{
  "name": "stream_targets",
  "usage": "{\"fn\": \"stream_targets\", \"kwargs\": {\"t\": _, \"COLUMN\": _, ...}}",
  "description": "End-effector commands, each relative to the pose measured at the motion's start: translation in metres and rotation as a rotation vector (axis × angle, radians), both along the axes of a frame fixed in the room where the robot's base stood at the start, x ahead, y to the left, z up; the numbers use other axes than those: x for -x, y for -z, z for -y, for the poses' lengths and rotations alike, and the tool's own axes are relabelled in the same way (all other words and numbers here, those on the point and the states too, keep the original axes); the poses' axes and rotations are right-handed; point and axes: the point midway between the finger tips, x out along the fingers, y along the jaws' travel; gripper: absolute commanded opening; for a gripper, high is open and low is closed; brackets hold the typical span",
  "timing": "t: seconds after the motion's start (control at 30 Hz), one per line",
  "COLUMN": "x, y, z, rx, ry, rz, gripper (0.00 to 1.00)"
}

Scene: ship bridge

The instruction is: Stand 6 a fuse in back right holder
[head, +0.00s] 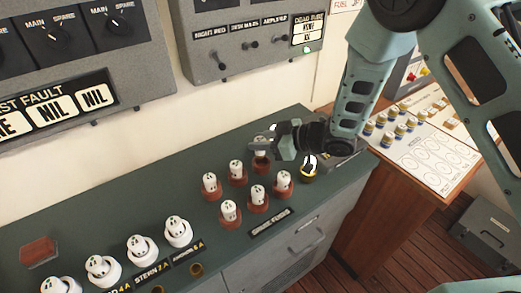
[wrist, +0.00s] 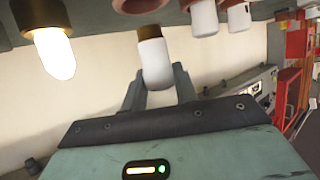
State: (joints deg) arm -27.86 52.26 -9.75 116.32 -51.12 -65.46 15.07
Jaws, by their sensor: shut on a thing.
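My gripper (head: 272,138) is shut on a white fuse (head: 262,142) over the back of the green counter. In the wrist view, which is upside down, the fingers hold the fuse (wrist: 154,62) by its white body and its brass-coloured end is bare, apart from any holder. A red-brown holder (head: 261,167) is just below the fuse in the head view; part of an empty-looking red-brown ring shows in the wrist view (wrist: 136,4). Several white fuses stand in red-brown holders nearby, such as the front right one (head: 283,179). Rating marks on the held fuse are unreadable.
A lamp with a brass base (head: 309,170) stands right of the fuse group and glows in the wrist view (wrist: 54,52). White fuse holders (head: 178,232) line the counter's left front. A red block (head: 38,251) lies far left. Wall panels (head: 245,40) hang behind.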

Motion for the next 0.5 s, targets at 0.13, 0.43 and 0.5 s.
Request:
{"fn": "stream_targets", "kwargs": {"t": 0.13, "x": 0.001, "y": 0.020, "z": 0.000, "rx": 0.003, "ry": -0.001, "rz": -0.003, "gripper": 0.06}}
{"fn": "stream_targets", "kwargs": {"t": 0.43, "x": 0.000, "y": 0.040, "z": 0.000, "rx": 0.001, "ry": -0.001, "rz": 0.000, "gripper": 0.03}}
{"fn": "stream_targets", "kwargs": {"t": 0.5, "x": 0.000, "y": 0.040, "z": 0.000, "rx": 0.000, "ry": -0.001, "rz": 0.001, "gripper": 0.03}}
